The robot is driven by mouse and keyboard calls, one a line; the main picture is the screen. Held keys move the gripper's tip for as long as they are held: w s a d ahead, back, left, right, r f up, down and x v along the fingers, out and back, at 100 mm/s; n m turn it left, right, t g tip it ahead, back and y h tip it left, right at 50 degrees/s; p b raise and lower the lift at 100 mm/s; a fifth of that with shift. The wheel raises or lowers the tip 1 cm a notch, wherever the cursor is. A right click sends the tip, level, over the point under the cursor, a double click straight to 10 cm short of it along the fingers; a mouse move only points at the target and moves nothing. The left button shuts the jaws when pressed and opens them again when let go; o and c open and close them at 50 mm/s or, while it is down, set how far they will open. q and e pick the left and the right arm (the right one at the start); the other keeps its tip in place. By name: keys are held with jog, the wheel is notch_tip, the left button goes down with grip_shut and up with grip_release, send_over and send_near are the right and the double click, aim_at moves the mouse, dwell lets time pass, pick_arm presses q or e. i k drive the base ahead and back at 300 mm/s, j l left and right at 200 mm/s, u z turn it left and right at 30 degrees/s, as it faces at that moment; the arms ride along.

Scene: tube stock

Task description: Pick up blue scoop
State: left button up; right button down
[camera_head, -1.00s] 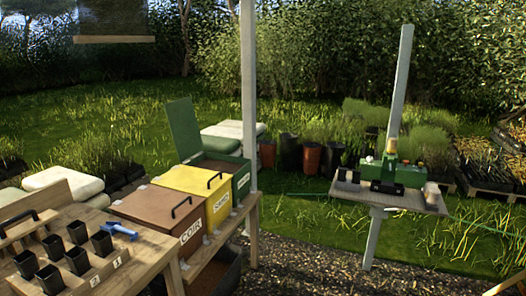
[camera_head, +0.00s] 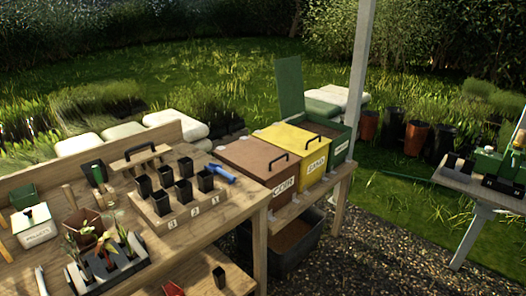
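The blue scoop (camera_head: 222,173) lies on the wooden potting bench, just right of the black pots and near the brown bin. Its handle points toward the lower right. Neither of my grippers shows in the view.
The bench (camera_head: 213,217) holds a wooden rack of several black pots (camera_head: 183,190), a grey tray of seedlings (camera_head: 112,262) and a white box (camera_head: 34,226). Brown (camera_head: 243,163), yellow (camera_head: 296,147) and green (camera_head: 343,142) bins stand to its right. A post (camera_head: 361,75) rises behind them.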

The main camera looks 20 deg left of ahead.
aim_at(216, 169)
jog(key=i+l+u, duration=0.55)
jog(key=l, duration=0.3)
jog(key=i+l+u, duration=0.4)
jog(key=l, duration=0.3)
jog(key=i+l+u, duration=0.15)
jog(key=l, duration=0.25)
